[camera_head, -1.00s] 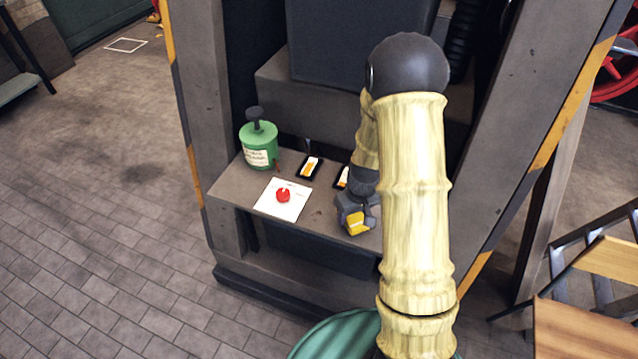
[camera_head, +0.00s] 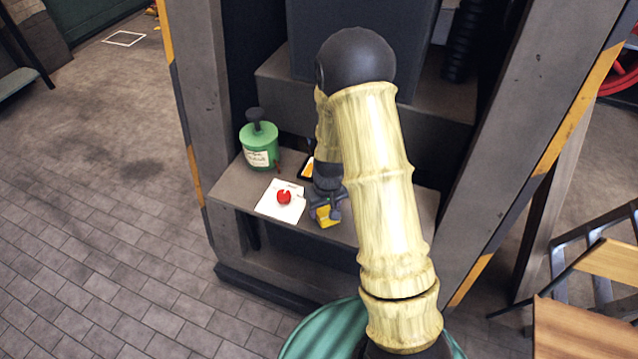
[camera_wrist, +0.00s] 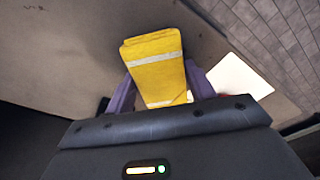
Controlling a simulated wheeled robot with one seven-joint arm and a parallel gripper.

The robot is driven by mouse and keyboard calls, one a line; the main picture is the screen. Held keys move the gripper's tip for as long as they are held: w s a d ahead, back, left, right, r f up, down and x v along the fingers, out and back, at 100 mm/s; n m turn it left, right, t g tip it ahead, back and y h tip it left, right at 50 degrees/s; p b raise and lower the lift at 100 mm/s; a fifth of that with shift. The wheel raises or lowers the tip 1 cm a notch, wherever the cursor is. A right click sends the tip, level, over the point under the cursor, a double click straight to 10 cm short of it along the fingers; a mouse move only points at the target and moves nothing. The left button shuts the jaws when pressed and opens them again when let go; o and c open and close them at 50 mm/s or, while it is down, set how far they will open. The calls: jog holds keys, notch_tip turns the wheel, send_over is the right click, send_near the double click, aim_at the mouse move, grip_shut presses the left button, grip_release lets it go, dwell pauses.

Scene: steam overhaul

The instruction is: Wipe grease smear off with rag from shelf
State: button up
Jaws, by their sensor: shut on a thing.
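My gripper (camera_head: 326,212) is shut on a folded yellow rag with pale stripes (camera_wrist: 155,65). The rag also shows as a small yellow patch in the head view (camera_head: 327,216). My gripper is over the right part of the grey shelf (camera_head: 235,188), just right of a white sheet. The shelf surface fills much of the wrist view (camera_wrist: 60,60). Small dark marks (camera_wrist: 33,8) show on it at the top left there; I cannot tell whether they are the grease smear. Whether the rag touches the shelf is unclear. My arm hides the shelf's right part in the head view.
A green canister with a black top (camera_head: 260,145) stands at the shelf's left back. The white sheet (camera_head: 268,208) has a red knob-like thing (camera_head: 284,197) on it. A dark card with orange (camera_head: 304,170) lies behind, partly hidden. Wooden steps (camera_head: 590,325) stand at right.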

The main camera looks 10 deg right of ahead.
jog(key=shift+w+a+r, duration=0.1)
jog(key=shift+w+a, duration=0.1)
jog(key=shift+a, duration=0.15)
notch_tip(320, 180, up, 4)
jog(key=shift+s+d+f+p, duration=0.15)
jog(key=shift+f+p, duration=0.1)
jog(key=shift+p, duration=0.95)
jog(key=shift+w+r+p, duration=0.25)
jog(key=shift+r+p, duration=0.65)
jog(key=shift+r, duration=0.15)
jog(key=shift+s+r+p, duration=0.15)
jog(key=shift+r+p, duration=0.75)
jog(key=shift+r, duration=0.3)
jog(key=shift+f, duration=0.2)
